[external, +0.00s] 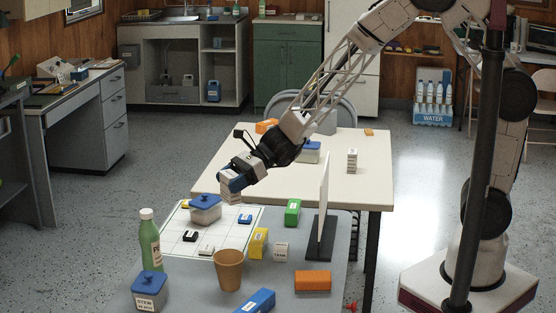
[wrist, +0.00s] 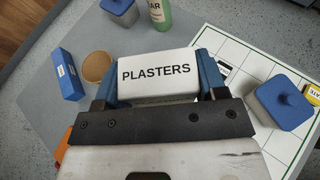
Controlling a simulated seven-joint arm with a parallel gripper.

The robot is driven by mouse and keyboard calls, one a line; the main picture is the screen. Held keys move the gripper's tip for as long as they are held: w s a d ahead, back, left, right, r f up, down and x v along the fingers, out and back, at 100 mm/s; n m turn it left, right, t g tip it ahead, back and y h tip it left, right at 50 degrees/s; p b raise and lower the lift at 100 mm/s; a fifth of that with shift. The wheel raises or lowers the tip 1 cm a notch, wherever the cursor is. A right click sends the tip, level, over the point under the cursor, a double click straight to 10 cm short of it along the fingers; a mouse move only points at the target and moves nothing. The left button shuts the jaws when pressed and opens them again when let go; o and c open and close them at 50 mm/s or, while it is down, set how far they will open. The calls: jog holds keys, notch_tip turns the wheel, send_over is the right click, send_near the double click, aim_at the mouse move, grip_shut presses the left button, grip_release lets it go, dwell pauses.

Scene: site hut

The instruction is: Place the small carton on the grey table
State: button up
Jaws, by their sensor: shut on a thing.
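The small carton is a white box marked PLASTERS (wrist: 155,73). In the wrist view it sits between the two blue fingers of my gripper (wrist: 158,82), which is shut on it. In the external view the carton (external: 231,196) shows below my gripper (external: 234,184), partly hidden by the fingers. The grey table (external: 198,284) is the near, lower surface, and its grey top also shows in the wrist view (wrist: 35,85). The carton appears held above the far part of this table, near the cream table's edge; the exact height is hard to tell.
On the grey table are a white grid sheet (external: 175,240), a blue-lidded tub (external: 205,212), a green bottle (external: 149,240), a blue-lidded jar (external: 149,290), a brown cup (external: 228,270) and several coloured blocks. An upright panel (external: 323,205) stands at right. The cream table (external: 300,180) lies behind.

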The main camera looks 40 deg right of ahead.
jog(key=shift+n+g, duration=0.4)
jog(key=shift+g, duration=0.1)
jog(key=s+a, duration=0.1)
jog(key=a, duration=0.1)
jog(key=s+a, duration=0.2)
jog(key=shift+s+a, duration=0.15)
jog(key=shift+s, duration=0.1)
notch_tip(320, 180, down, 11)
jog(key=shift+w, duration=0.15)
send_over(173, 256)
jog(key=shift+w+f, duration=0.1)
jog(key=shift+f, duration=0.6)
jog(key=shift+f, duration=1.8)
jog(key=shift+f, duration=0.15)
jog(key=o, duration=1)
